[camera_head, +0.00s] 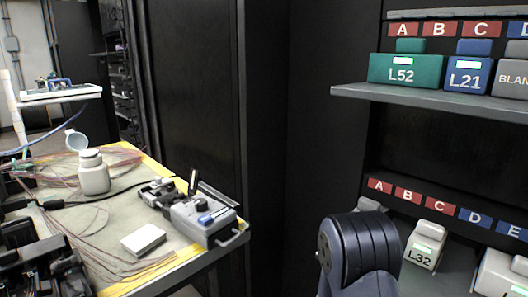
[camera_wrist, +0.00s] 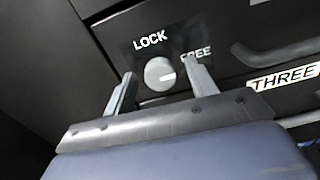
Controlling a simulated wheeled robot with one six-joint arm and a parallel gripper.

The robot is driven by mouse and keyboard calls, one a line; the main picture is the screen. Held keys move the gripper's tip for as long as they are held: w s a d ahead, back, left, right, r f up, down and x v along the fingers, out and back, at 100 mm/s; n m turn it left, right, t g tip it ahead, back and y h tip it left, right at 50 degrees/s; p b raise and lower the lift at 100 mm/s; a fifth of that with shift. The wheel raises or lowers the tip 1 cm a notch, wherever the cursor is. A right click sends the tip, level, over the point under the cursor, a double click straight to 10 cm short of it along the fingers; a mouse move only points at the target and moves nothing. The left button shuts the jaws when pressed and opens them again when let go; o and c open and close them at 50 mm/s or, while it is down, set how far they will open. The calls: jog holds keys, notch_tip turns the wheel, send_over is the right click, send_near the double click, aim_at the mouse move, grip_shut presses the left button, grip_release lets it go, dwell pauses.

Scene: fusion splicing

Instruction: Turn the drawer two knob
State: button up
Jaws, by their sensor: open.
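In the wrist view a round light-grey knob (camera_wrist: 159,74) sits on a dark drawer front, with LOCK printed above left of it and FREE to its upper right. A pale mark on the knob points right, roughly toward FREE. My gripper (camera_wrist: 160,70) is open, one finger at each side of the knob, with gaps visible between fingers and knob. Whether the fingertips reach around the knob in depth I cannot tell. A label THREE (camera_wrist: 284,78) is at the right; no label TWO is seen. The drawer and gripper are not visible in the head view.
A dark drawer handle (camera_wrist: 275,52) runs just right of the knob. In the head view, shelves (camera_head: 430,99) with labelled boxes stand at the right. A cluttered workbench (camera_head: 185,262) with a splicer-like grey device (camera_head: 203,218) is at the left.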

jog(key=shift+s+a+f+n+p, duration=0.1)
jog(key=shift+a+n+p, duration=0.05)
jog(key=shift+n+p, duration=1.6)
jog(key=shift+s+a+r+n+p, duration=0.15)
jog(key=shift+n+p, duration=1.15)
jog(key=shift+n, duration=0.9)
jog(key=shift+s+a+f+n+p, duration=0.1)
jog(key=shift+a+f+n+p, duration=0.05)
jog(key=shift+n+p, duration=1.6)
jog(key=shift+b, duration=0.3)
